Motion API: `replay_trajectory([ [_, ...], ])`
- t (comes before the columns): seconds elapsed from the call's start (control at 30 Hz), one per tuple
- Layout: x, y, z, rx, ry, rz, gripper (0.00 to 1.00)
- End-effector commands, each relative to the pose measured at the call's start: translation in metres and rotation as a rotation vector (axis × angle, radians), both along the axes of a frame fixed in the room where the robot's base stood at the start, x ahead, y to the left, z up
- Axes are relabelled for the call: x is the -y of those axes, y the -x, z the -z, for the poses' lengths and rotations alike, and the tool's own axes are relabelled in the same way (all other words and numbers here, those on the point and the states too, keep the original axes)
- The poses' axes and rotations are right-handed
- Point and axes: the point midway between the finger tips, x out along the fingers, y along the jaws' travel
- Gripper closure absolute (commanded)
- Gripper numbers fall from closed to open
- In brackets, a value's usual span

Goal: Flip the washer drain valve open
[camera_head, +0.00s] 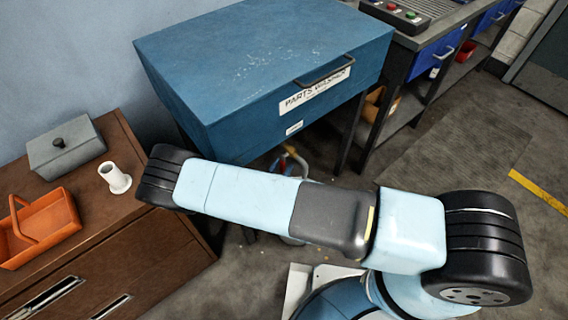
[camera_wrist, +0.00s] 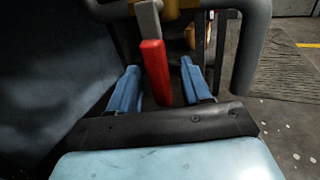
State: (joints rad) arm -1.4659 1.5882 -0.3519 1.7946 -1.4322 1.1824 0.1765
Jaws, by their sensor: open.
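The blue parts washer (camera_head: 260,70) stands at the back middle in the head view, with its lid shut. In the wrist view the drain valve's lever has a red grip (camera_wrist: 155,72) on a grey metal arm (camera_wrist: 148,18), below a yellow valve body (camera_wrist: 180,8). The grip points down toward my wrist. My gripper (camera_wrist: 160,78) is open, its two blue fingers on either side of the red grip, with a gap visible on each side. Contact cannot be judged from this view. In the head view my arm hides most of the area under the washer.
Grey pipes or hoses flank the valve, one at the right (camera_wrist: 248,50). A brown cabinet (camera_head: 150,240) at the left holds an orange basket (camera_head: 58,222), a grey lidded box (camera_head: 68,150) and a white flanged tube (camera_head: 115,178).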

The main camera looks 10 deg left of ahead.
Motion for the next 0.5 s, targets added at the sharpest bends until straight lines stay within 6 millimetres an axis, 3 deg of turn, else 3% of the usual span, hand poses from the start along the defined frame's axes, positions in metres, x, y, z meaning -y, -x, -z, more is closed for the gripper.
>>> replay_trajectory([
  [0.2,0.007,-0.019,0.0,0.001,0.0,0.001,0.51],
  [0.5,0.008,-0.023,0.0,0.0,0.0,0.0,0.51],
])
